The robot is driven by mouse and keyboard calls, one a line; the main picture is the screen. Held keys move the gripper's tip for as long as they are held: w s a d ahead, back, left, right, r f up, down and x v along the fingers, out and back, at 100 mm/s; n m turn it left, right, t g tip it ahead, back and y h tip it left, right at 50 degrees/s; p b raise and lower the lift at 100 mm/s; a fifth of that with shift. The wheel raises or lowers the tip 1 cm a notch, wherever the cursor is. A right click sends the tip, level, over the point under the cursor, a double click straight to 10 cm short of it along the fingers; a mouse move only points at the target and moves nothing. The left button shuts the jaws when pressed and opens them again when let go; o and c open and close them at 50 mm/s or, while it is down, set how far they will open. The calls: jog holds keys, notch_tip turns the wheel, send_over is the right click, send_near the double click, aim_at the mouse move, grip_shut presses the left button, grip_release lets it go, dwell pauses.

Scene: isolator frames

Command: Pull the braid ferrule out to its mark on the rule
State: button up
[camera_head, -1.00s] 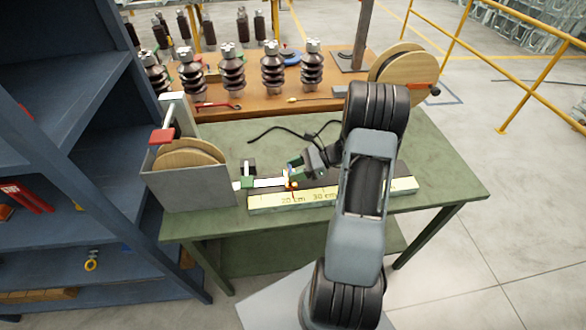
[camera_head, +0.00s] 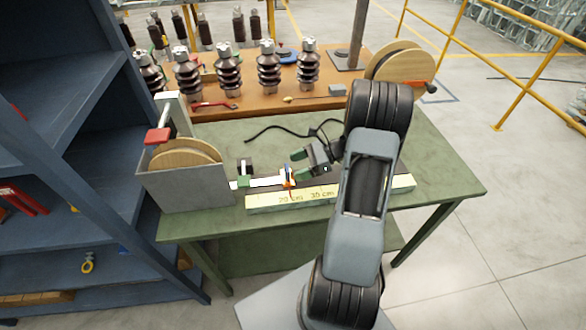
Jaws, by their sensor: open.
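The braid is a flat white strip (camera_head: 265,182) running right from the grey reel box (camera_head: 186,188) through a small green-and-black clamp. The orange ferrule (camera_head: 288,177) is at the strip's right end, close behind the pale yellow rule (camera_head: 350,192). It stands about level with the rule's "20 cm" label; a small dark red line shows just in front of it, too small to tell exactly. My gripper (camera_head: 296,164), with green fingertips, is open just behind and above the ferrule and looks apart from it. My arm hides part of the rule.
A green table (camera_head: 440,165) carries the reel box, with a red-handled lever (camera_head: 157,136) above it. A black cable (camera_head: 285,127) lies behind my gripper. A brown bench (camera_head: 215,110) with insulators stands behind. A blue shelf (camera_head: 75,120) is at left.

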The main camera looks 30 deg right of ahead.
jog(key=b+v, duration=0.1)
jog(key=v, duration=1)
jog(key=shift+s+d+b, duration=0.15)
jog(key=shift+d+b, duration=0.05)
jog(key=shift+b, duration=0.1)
